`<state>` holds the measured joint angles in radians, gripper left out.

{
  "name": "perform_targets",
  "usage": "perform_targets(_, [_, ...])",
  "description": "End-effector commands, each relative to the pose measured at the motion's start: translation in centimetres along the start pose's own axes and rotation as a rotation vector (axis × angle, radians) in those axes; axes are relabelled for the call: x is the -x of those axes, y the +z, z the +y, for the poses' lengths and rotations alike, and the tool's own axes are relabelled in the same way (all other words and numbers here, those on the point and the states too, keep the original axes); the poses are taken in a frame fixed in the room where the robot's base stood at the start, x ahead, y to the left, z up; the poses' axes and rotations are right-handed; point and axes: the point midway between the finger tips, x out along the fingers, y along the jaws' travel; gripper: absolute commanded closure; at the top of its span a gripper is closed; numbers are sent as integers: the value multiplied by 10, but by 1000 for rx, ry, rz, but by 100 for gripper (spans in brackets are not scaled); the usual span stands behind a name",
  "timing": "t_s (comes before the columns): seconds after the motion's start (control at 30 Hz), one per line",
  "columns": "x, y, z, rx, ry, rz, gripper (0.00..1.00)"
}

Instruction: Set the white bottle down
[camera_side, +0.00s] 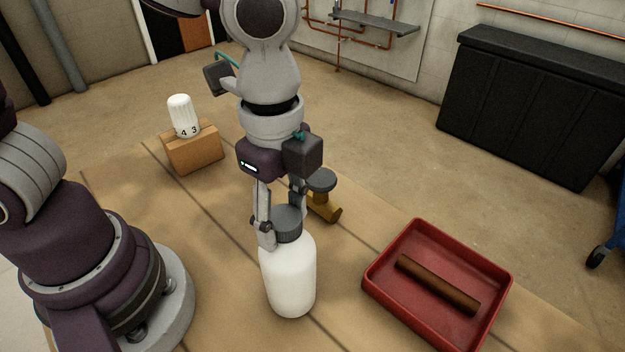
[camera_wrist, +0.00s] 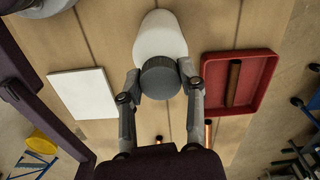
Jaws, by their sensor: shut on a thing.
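The white bottle (camera_side: 289,275) with a dark grey cap (camera_side: 287,222) is upright in the side view, at the middle of the wooden table. My gripper (camera_side: 280,228) is above it with its fingers shut on the cap, one on each side. In the wrist view the bottle (camera_wrist: 160,36) shows beyond its cap (camera_wrist: 160,78), between the fingers of my gripper (camera_wrist: 160,85). I cannot tell whether the bottle's base touches the table.
A red tray (camera_side: 385,292) holding a copper-brown tube (camera_side: 438,284) lies to the right. A brass valve with a grey knob (camera_side: 322,182) is just behind my gripper. A white panel (camera_wrist: 83,94) shows in the wrist view.

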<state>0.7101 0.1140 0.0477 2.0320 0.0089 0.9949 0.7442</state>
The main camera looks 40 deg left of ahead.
Motion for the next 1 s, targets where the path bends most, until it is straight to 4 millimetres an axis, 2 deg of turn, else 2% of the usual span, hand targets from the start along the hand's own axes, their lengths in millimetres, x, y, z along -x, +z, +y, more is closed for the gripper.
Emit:
perform_targets(0.13, [-3,0,0,0,0,-1,100])
perform_targets(0.17, [-3,0,0,0,0,-1,59])
perform_targets(0.33, [-3,0,0,0,0,0,37])
perform_targets(0.67, [1,0,0,0,-1,1,37])
perform_targets(0.77, [15,-1,-1,0,-4,4,37])
perform_targets(1.0, [81,-1,-1,0,-6,7,37])
